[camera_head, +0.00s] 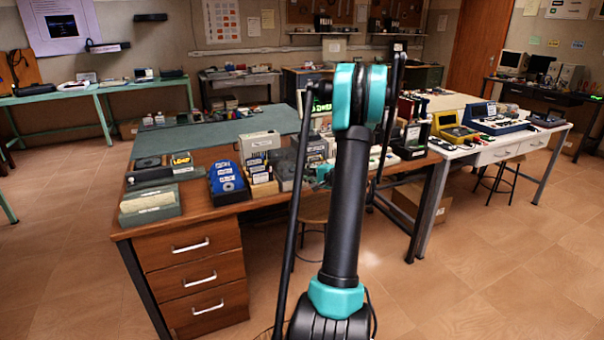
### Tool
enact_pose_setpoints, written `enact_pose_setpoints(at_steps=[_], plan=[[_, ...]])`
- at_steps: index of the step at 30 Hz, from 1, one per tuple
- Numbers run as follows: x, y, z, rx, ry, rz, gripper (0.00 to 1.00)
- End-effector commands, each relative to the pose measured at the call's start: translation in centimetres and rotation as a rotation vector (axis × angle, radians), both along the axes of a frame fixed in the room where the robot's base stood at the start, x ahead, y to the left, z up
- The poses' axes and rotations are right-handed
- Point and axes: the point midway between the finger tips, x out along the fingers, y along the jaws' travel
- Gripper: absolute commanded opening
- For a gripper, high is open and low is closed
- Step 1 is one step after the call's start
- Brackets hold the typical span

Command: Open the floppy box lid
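Several boxes that look like floppy boxes stand on the wooden desk (205,160). A blue box (228,182) with a disk picture stands near the front edge. A grey-green box (150,204) with pale cards or disks showing at its top sits at the front left corner. A beige box (259,143) stands farther back. I cannot tell which one the task means. My black and teal arm rises through the middle of the view. A small teal part, seemingly of my gripper (322,176), shows beside the arm over the desk; its fingers are too hidden to read.
A dark device with a yellow label (181,160) lies behind the grey-green box. A white table (480,150) with a yellow case (447,124) and a blue device (494,120) adjoins at right. Open tiled floor (75,230) lies left of the desk.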

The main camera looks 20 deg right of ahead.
Motion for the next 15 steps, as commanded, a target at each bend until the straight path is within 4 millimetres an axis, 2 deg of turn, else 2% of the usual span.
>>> enact_pose_setpoints(at_steps=[2,9,15], plan=[[-0.01,-0.02,0.0,0.0,0.0,0.0,0.27],[-0.03,-0.03,0.01,0.0,0.0,0.0,0.0],[-0.04,-0.03,0.0,0.0,0.0,0.0,0.0]])
